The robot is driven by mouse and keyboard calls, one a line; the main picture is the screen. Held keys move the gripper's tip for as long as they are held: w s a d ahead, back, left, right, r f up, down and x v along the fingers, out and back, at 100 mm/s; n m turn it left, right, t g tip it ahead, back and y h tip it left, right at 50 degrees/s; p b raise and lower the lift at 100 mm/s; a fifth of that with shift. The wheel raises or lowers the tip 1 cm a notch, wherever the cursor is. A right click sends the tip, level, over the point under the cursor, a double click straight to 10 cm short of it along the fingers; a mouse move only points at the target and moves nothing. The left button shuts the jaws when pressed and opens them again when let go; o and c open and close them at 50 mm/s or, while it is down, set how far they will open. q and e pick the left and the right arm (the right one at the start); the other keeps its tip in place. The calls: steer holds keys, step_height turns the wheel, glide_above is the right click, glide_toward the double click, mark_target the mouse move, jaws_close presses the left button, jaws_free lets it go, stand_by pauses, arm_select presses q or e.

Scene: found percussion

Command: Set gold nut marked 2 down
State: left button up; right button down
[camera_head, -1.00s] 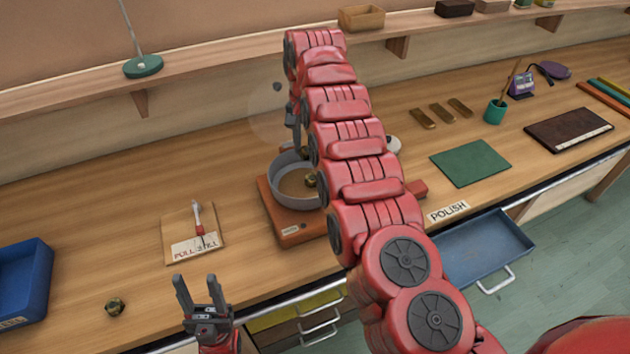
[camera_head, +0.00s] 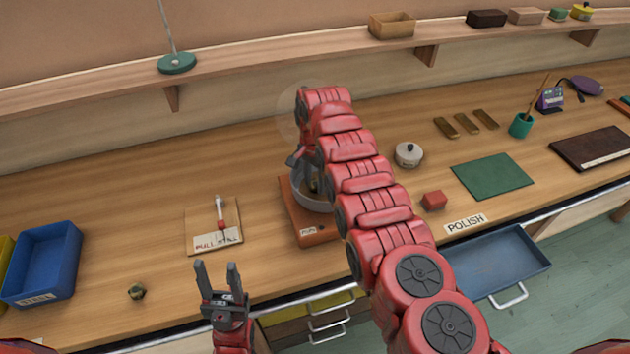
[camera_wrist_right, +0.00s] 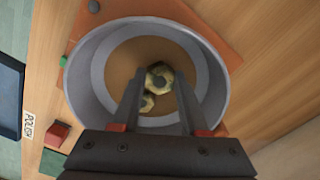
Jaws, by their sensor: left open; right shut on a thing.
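My right gripper (camera_wrist_right: 160,80) is shut on a gold nut (camera_wrist_right: 160,74), held between its fingertips inside the round grey bowl (camera_wrist_right: 77,85). A second gold nut (camera_wrist_right: 147,103) is close beside it, partly behind the left finger. No number is legible on either nut, and I cannot tell if the held one touches the bowl floor. In the head view, the bowl (camera_head: 308,203) stands on an orange base (camera_head: 300,222), partly hidden by my right arm. My left gripper (camera_head: 220,280) is open and empty at the bench's front edge. Another dark gold nut (camera_head: 136,291) lies on the bench.
A "PULL STALL" board (camera_head: 205,228) lies left of the orange base. A red block (camera_head: 433,200), a lidded pot (camera_head: 408,154) and a green mat (camera_head: 492,176) are to the right. A blue bin (camera_head: 42,262) stands far left. A blue drawer (camera_head: 490,262) hangs open in front.

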steer(key=shift+w+f, duration=0.1)
steer(key=shift+f, duration=0.25)
steer(key=shift+f, duration=0.15)
steer(key=shift+c, duration=2.1)
jaws_free()
